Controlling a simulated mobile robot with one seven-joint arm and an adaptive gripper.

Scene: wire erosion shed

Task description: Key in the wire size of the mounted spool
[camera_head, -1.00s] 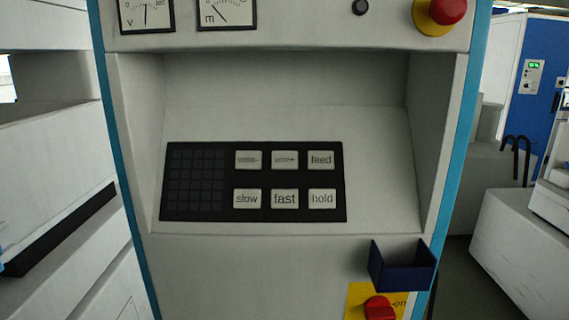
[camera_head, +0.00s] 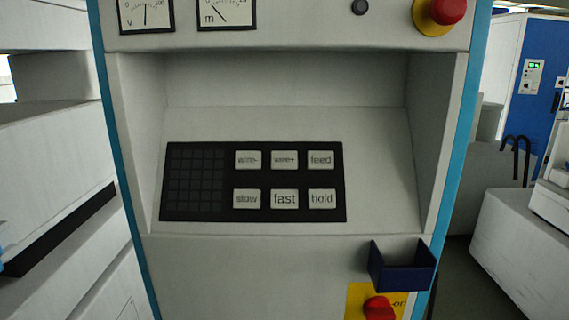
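A black keypad panel (camera_head: 228,180) sits in the recess of a grey machine cabinet. Its left part is a dark grid (camera_head: 196,178) with no legible figures. On the right are two rows of pale keys. The upper row has the wire- key (camera_head: 248,160), the wire+ key (camera_head: 284,160) and the feed key (camera_head: 320,160). The lower row has the slow key (camera_head: 247,199), the fast key (camera_head: 284,199) and the hold key (camera_head: 321,199). No spool shows in this view. My gripper is not in view.
Two dial gauges (camera_head: 226,13) and a red emergency button (camera_head: 446,10) are above the recess. A dark blue open holder (camera_head: 403,268) juts out below right, above a red rotary switch (camera_head: 379,308) on a yellow plate. The space before the keypad is clear.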

